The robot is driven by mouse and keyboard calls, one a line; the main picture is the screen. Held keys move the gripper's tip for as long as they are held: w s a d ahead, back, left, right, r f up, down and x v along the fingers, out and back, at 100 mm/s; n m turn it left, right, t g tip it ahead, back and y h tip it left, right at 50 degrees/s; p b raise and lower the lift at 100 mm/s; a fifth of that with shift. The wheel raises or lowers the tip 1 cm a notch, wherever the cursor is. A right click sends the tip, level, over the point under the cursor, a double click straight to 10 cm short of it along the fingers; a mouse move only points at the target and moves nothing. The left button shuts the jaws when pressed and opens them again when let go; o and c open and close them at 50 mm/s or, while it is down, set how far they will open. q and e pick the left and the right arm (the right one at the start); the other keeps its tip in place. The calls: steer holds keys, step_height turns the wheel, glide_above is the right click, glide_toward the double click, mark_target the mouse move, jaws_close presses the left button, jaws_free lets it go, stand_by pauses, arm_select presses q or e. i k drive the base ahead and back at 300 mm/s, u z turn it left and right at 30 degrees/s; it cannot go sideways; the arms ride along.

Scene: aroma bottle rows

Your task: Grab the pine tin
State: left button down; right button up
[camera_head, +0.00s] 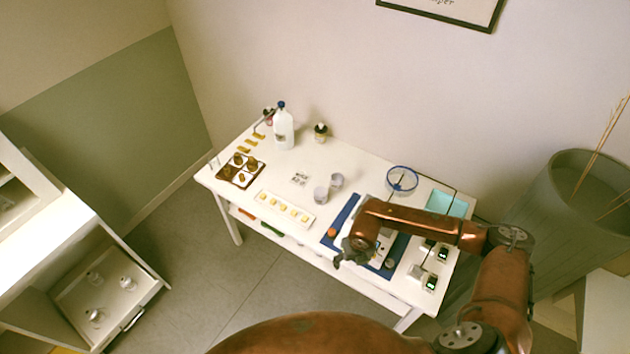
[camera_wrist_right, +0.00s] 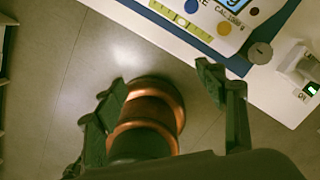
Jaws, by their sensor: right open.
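No pine label is readable, so I cannot tell which thing is the pine tin. Two small grey round containers, one (camera_head: 321,194) and another (camera_head: 336,181), stand close together near the middle of the white table (camera_head: 285,172) in the head view. My right gripper (camera_head: 344,256) is over the table's front edge, in front of the blue mat and apart from these containers. In the right wrist view its fingers (camera_wrist_right: 160,80) are spread, with the floor beyond. A copper and dark rounded part, seemingly my own, shows between them. My left gripper is not in view.
A white bottle (camera_head: 283,130) and a small dark jar (camera_head: 320,132) stand at the back. A brown tray (camera_head: 229,180) is at left and a white tray (camera_head: 285,212) with yellow pieces is in front. A blue-rimmed dish (camera_head: 402,180) is at right. An open drawer (camera_head: 110,328) is far left.

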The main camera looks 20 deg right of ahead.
mark_target(320, 193)
steer(key=i, duration=1.15)
